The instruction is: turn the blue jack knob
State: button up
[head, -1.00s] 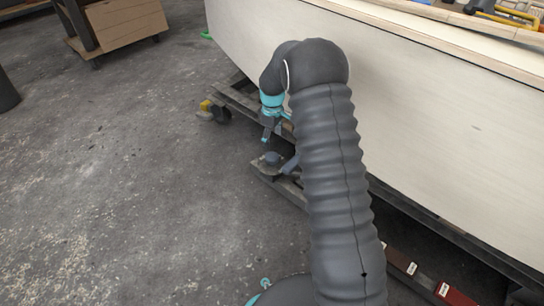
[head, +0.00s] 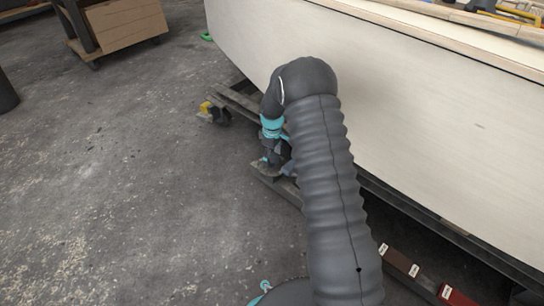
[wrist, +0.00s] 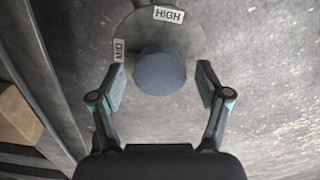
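The blue jack knob (wrist: 160,71) is a dull blue, faceted knob in the upper middle of the wrist view. It sits on a round grey plate (wrist: 197,35) with white labels reading "HIGH" (wrist: 168,14) and "MID" (wrist: 119,50). My gripper (wrist: 160,85) is open, with one finger on each side of the knob and a visible gap on both sides. In the head view my gripper (head: 268,160) points down at the end of the wooden beam, and the knob is hidden there behind my gripper and arm.
The pale plywood hull (head: 430,130) rises right of my arm. A wooden cradle beam (head: 285,188) runs below it. Red and brown labelled blocks (head: 412,270) lie at lower right.

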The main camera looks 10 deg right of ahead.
jog(key=c, duration=0.9)
jog(key=shift+o, duration=0.2)
jog(key=shift+m, duration=0.3)
jog(key=m, duration=0.3)
jog(key=shift+m, duration=0.4)
jog(key=m, duration=0.4)
jog(key=shift+a+p, duration=0.1)
jog(key=shift+p, duration=0.2)
jog(key=m, duration=0.5)
jog(key=shift+m, duration=2.2)
